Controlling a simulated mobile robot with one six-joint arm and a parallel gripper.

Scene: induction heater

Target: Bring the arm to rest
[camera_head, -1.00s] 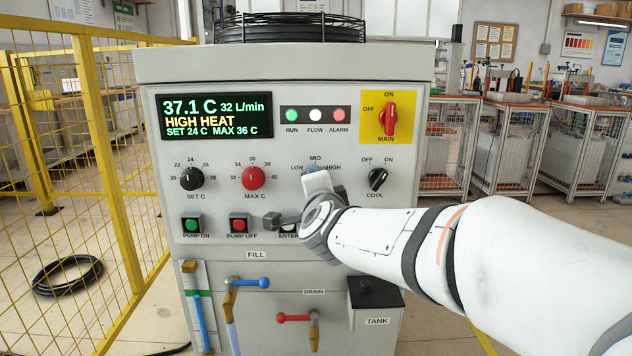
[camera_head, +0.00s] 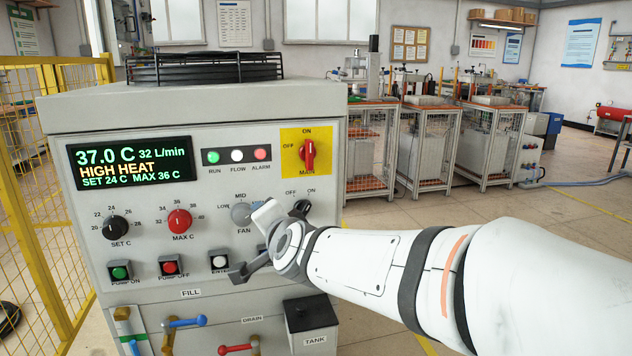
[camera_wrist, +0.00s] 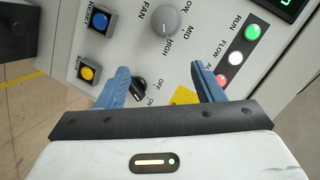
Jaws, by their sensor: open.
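My gripper (camera_head: 252,246) is open and empty in front of the right part of the control panel (camera_head: 110,262). In the wrist view its two blue fingers (camera_wrist: 160,72) are apart, with nothing between their tips. The grey fan knob (camera_head: 241,213) is clear of the fingers and also shows in the wrist view (camera_wrist: 165,20). The black COOL knob (camera_head: 302,206) is partly covered by my gripper in the head view. In the wrist view this knob (camera_wrist: 138,88) shows between the fingers, beyond them. The enter button (camera_head: 219,261) is beside the lower finger.
The display (camera_head: 133,162) reads 37.0 C, HIGH HEAT. The red main switch (camera_head: 308,155) is at upper right. A tank box (camera_head: 312,318) and valve handles sit below. A yellow fence (camera_head: 45,200) stands at left. Open floor (camera_head: 470,215) lies to the right.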

